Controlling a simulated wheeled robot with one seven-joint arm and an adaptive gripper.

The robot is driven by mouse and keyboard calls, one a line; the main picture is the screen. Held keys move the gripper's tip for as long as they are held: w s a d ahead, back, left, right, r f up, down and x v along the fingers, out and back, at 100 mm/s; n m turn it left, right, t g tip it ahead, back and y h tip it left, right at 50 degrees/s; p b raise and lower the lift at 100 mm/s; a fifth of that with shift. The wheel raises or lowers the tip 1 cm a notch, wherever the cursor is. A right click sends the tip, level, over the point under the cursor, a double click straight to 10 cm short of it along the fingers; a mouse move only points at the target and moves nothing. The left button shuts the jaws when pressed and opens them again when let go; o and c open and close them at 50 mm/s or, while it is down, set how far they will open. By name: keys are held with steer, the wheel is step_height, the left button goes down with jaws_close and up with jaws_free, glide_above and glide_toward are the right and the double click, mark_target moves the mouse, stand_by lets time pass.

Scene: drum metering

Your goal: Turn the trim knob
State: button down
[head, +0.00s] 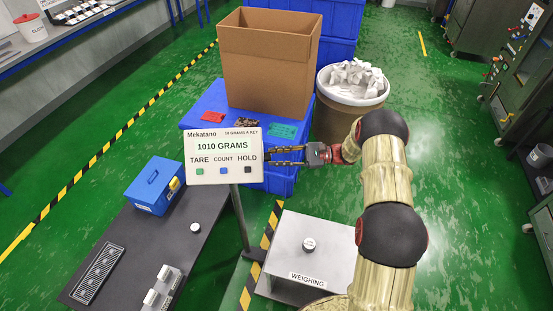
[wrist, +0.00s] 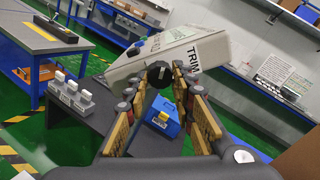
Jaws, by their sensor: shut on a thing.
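The trim knob (wrist: 158,74) is a dark round knob with a pale mark, on the side of the light display box (wrist: 165,50) beside the TRIM label, in the wrist view. My gripper (wrist: 159,83) has its two fingers on either side of the knob and is shut on it. In the head view the display (head: 222,155) reads 1010 GRAMS and stands on a post. My gripper (head: 283,155) reaches its right edge from the right; the knob is hidden there.
A dark bench (head: 125,235) with a blue box (head: 153,186) is at left. A cardboard box (head: 262,65) on a blue crate and a drum of white pieces (head: 352,82) are behind.

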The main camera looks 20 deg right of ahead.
steer(key=shift+n, duration=0.4)
steer(key=c, duration=1.6)
jaws_free()
steer(key=shift+o, duration=0.5)
steer(key=v, duration=1.2)
steer(key=shift+w+f, duration=0.1)
steer(key=shift+f, duration=0.05)
